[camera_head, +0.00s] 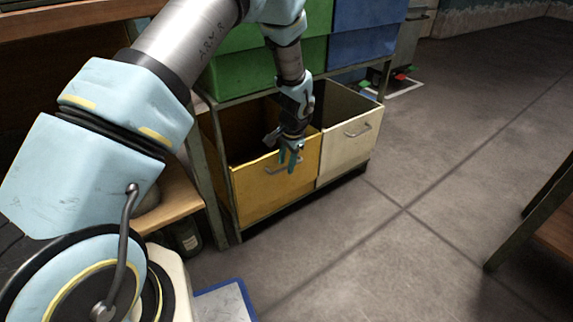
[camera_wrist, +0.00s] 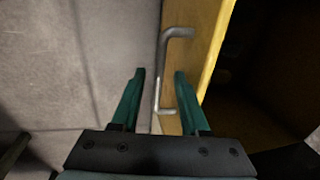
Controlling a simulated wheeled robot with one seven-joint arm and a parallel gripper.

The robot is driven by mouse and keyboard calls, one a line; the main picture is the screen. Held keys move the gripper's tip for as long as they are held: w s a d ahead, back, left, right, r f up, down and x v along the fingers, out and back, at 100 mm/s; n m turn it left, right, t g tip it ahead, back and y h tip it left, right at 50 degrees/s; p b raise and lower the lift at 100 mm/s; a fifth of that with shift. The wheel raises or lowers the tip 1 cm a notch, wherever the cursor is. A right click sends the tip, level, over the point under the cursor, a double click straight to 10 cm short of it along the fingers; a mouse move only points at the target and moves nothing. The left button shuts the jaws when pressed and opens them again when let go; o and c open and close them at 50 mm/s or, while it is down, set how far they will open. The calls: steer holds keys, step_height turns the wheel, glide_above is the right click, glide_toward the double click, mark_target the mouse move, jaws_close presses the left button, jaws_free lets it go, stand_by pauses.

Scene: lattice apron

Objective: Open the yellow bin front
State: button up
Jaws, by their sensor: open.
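The yellow bin front (camera_head: 258,192) is at the lower left of the rack, with a grey bar handle near its top edge. The dark inside of the bin shows above and behind it. My gripper (camera_head: 290,157) is at the upper part of the front, over the handle. In the wrist view the green fingers are open, and the handle (camera_wrist: 163,72) runs between them, with space on both sides. The yellow front (camera_wrist: 207,55) is just right of the handle. My fingers cover part of the handle in the head view.
A cream bin (camera_head: 346,150) stands right of the yellow one, about flush with it. Green bins (camera_head: 240,72) and blue bins (camera_head: 362,47) are above. The rack post (camera_head: 212,170) borders the left. The grey floor (camera_head: 390,240) in front is clear; a table leg (camera_head: 520,235) stands far right.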

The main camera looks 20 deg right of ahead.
jaws_close()
stand_by(0.4)
stand_by(1.1)
